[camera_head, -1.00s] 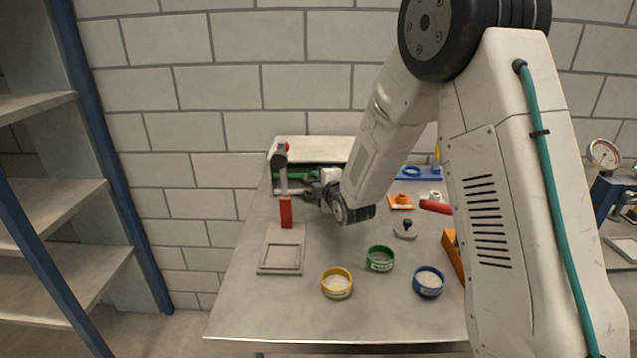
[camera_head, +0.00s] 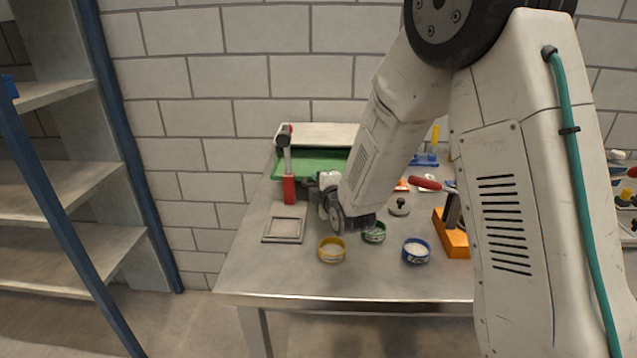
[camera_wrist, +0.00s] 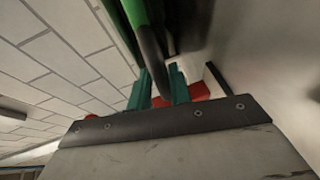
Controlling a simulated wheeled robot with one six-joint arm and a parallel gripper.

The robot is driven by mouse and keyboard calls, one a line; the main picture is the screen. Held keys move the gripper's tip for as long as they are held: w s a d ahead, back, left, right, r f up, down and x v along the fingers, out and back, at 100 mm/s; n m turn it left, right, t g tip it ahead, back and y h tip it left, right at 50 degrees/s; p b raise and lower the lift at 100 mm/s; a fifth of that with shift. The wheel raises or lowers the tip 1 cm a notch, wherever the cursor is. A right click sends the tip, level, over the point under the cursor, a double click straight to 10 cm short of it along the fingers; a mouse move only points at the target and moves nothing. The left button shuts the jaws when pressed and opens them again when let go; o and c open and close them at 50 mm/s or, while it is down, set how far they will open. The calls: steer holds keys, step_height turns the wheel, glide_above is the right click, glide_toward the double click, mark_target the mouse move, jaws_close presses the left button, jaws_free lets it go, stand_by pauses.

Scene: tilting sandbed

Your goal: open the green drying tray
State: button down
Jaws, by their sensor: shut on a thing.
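The green drying tray (camera_head: 310,163) sticks out from under a pale housing (camera_head: 330,133) at the back of the bench in the head view. Its flat green surface shows wide. In the wrist view, a green edge (camera_wrist: 133,14) and a dark curved handle (camera_wrist: 152,50) run up from my gripper (camera_wrist: 160,76). Its teal fingers are on either side of the handle, shut on it. In the head view my wrist is at the tray's front right and hides that part, so the fingertips are hard to make out there.
A red-handled upright lever (camera_head: 289,188) stands close left of my wrist, behind a grey square frame (camera_head: 284,229). Yellow (camera_head: 332,250), green (camera_head: 374,233) and blue (camera_head: 416,251) ringed dishes stand in front. An orange block (camera_head: 452,238) is at right. The bench's front left is clear.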

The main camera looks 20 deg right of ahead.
steer(key=shift+s+d+f, duration=0.2)
steer(key=shift+d+f, duration=0.05)
steer(key=shift+f, duration=0.25)
steer(key=c, duration=1.5)
jaws_free()
steer(key=shift+o, duration=0.3)
steer(key=shift+d, duration=0.15)
steer(key=shift+w+a+r, duration=0.1)
steer(key=shift+a+r, duration=0.15)
steer(key=shift+a, duration=0.1)
steer(key=v, duration=0.7)
steer(key=shift+s+r, duration=0.15)
steer(key=shift+s, duration=0.2)
